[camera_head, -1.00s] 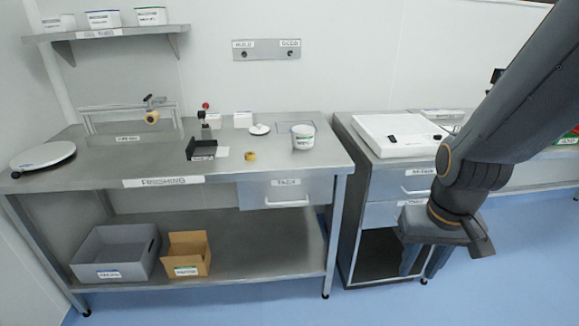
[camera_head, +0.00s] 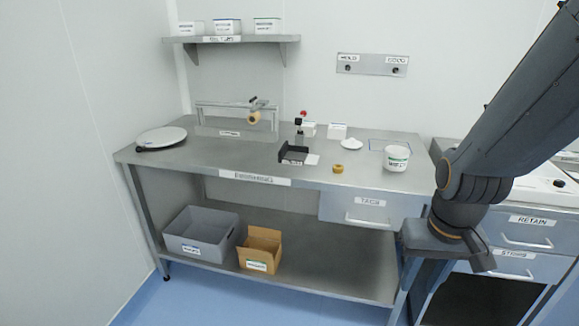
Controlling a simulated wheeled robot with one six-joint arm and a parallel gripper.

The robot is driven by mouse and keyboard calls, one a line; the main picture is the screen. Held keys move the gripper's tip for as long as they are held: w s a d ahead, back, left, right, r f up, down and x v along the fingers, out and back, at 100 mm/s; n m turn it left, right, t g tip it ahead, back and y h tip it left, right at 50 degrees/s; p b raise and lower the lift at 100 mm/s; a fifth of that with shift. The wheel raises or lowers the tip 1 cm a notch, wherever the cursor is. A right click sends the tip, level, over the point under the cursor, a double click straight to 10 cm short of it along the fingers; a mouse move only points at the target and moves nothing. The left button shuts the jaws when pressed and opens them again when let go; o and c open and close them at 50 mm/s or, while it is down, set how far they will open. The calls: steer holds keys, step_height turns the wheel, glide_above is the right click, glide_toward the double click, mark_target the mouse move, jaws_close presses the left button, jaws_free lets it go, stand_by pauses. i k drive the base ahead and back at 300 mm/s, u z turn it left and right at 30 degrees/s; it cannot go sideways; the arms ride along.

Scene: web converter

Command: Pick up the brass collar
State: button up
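A small brass-yellow ring (camera_head: 338,168), which looks like the brass collar, lies on the steel bench top right of the black holder. A second tan-yellow round piece (camera_head: 254,118) sits on the rail fixture at the back of the bench; I cannot tell its material. My gripper (camera_head: 424,282) hangs at the right, in front of the bench's right end and below its top. Its fingers look apart with nothing between them, though they partly blend with the bench leg. It is well away from both pieces.
On the bench (camera_head: 230,160) stand a black holder (camera_head: 293,154) with a red-topped post, a white tub (camera_head: 396,158), a white lid (camera_head: 351,144) and a round plate (camera_head: 161,137). A grey bin (camera_head: 200,236) and cardboard box (camera_head: 260,248) sit below. The front bench top is clear.

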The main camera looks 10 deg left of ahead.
mark_target(338, 168)
steer(key=u, duration=0.15)
steer(key=i, duration=1.35)
steer(key=z, duration=0.8)
